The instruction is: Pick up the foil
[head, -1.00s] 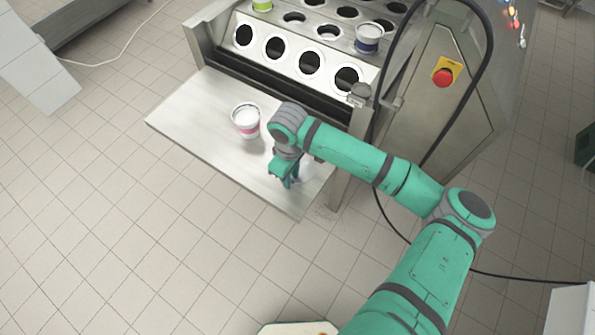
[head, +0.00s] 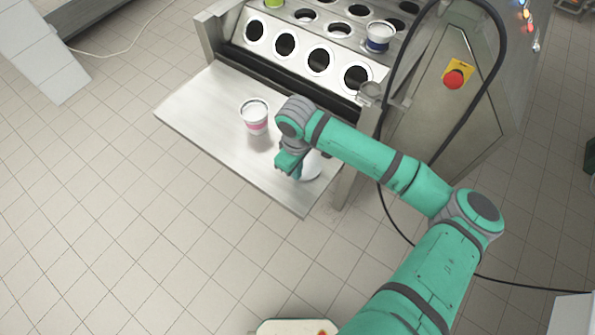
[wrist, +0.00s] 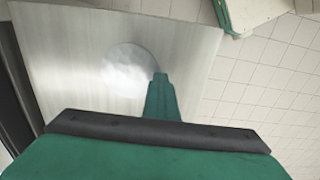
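The foil (wrist: 125,70) is a round, shiny silver-white disc with a crinkled surface. In the wrist view its right rim meets the fingertip end of my gripper (wrist: 160,80), which looks shut on that rim. In the head view the foil (head: 311,166) shows as a pale disc beside and partly behind my gripper (head: 294,176), over the right part of the metal shelf. How far it is above the shelf cannot be told.
A white cup (head: 254,118) with a pink band stands on the metal shelf (head: 200,110), left of my gripper. The filling machine with round holes (head: 318,62) rises behind. Tiled floor in front is free.

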